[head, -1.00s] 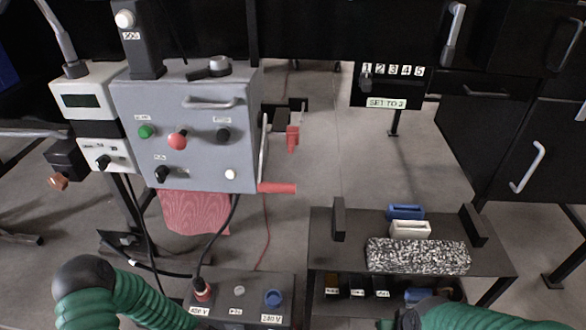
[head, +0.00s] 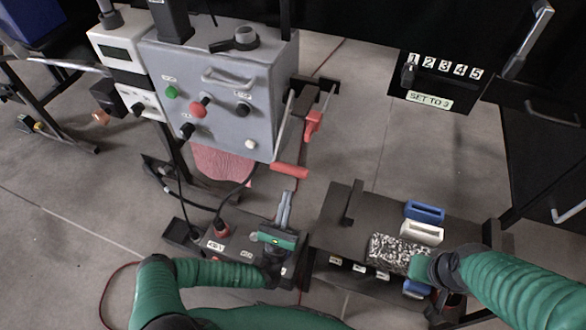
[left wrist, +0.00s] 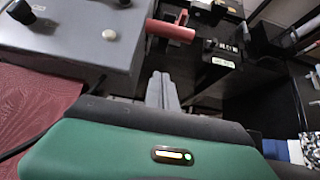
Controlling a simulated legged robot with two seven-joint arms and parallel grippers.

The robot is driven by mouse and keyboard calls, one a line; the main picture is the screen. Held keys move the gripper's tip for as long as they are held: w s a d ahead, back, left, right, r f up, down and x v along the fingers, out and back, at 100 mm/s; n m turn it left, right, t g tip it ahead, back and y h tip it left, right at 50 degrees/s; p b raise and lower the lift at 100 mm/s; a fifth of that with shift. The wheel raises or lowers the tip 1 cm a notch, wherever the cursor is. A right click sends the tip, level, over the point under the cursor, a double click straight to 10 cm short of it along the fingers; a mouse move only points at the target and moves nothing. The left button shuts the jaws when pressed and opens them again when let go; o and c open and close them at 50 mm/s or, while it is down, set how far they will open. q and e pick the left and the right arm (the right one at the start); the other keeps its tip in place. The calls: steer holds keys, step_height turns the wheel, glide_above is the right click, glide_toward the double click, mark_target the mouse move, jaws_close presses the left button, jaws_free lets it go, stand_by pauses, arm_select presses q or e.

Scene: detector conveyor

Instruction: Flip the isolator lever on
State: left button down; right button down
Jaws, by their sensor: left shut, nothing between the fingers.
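The grey control box (head: 222,85) stands at upper left. On its right side a metal arm ends in a red grip (head: 290,170), which looks like the isolator lever; no label on it can be read. The red grip sticks out sideways and also shows at the top of the left wrist view (left wrist: 170,30). My left gripper (head: 287,197) points upward, shut and empty, just below the red grip in the picture, with a visible gap. Its closed fingers also show in the left wrist view (left wrist: 162,88).
A red clamp-like part (head: 313,124) sits behind the lever. A low dark bench (head: 335,228) holds a blue block (head: 425,211), a white block (head: 421,233) and a speckled block (head: 392,252). A numbered panel (head: 438,80) reads SET TO 3. Bare floor lies between.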

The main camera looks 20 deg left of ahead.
mark_target(291, 173)
arm_select(q)
steer(key=shift+h, duration=0.3)
steer(key=shift+w+d+r+b, duration=0.1)
steer(key=shift+w+r+b, duration=0.35)
steer(key=shift+r, duration=1.05)
steer(key=shift+w+d+r+b, duration=0.1)
steer(key=shift+w+r+b, duration=0.35)
steer(key=shift+r, duration=1.1)
steer(key=shift+w+r+b, duration=0.45)
steer(key=shift+r, duration=1.05)
